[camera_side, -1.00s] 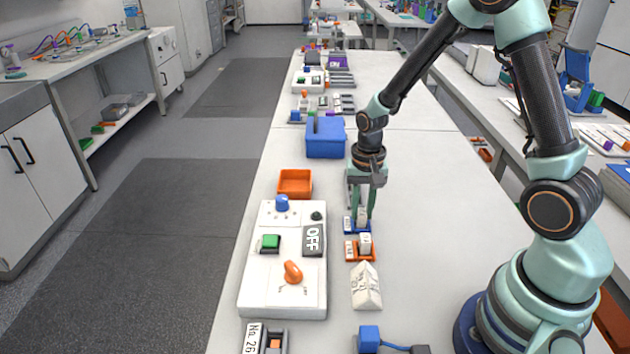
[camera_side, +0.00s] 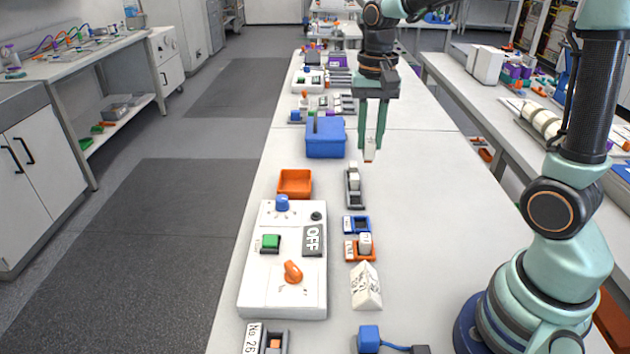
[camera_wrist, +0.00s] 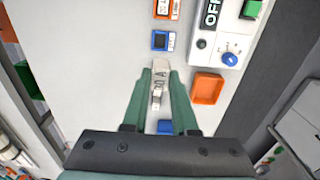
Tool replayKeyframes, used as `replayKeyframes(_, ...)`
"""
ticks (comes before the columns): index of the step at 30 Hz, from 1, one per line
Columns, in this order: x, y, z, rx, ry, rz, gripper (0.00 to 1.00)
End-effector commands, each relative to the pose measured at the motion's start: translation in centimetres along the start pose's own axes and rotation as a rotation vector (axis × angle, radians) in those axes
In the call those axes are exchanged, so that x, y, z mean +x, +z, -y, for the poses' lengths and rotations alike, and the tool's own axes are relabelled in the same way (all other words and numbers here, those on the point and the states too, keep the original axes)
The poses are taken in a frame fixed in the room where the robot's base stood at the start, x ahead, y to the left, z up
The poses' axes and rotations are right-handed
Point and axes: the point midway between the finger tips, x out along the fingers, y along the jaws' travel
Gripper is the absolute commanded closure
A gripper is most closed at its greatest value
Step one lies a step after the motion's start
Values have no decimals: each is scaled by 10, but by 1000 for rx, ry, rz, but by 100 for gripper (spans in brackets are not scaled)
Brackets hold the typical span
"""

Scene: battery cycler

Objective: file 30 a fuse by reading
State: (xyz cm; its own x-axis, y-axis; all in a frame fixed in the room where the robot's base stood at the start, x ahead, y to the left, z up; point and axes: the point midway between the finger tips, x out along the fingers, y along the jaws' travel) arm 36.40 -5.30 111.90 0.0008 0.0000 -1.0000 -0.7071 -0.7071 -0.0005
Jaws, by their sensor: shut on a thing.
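My gripper (camera_side: 369,155) is raised above the bench, shut on a small pale fuse (camera_side: 369,156) whose end shows at its fingertips. The gripper (camera_wrist: 158,80) also shows in the wrist view, with lettering between its fingers that is too small to read surely. Below it in the side view stands a narrow grey holder (camera_side: 355,203) with a white block (camera_side: 353,178) in it. Nearer the camera, the blue holder (camera_side: 357,225) looks empty. The orange holder (camera_side: 351,252) holds a white fuse (camera_side: 365,243). The labels are not legible.
A white panel (camera_side: 255,285) with a green button, an orange knob and an OFF sign (camera_side: 313,241) stands left. Behind it are an orange bin (camera_side: 295,184) and a blue box (camera_side: 326,138). A white folded card (camera_side: 366,287) stands in front. The bench's right side is clear.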

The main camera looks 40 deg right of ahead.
Motion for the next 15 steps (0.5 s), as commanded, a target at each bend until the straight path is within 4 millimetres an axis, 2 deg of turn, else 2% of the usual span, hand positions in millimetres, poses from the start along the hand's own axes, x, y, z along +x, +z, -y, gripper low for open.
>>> replayKeyframes(3, -12, -1, 1, 0, -1, -1, 100)
replayKeyframes(8, -17, -10, 10, -1, 1, 1, 100)
replayKeyframes(15, -8, -49, 50, -1, 2, 3, 100)
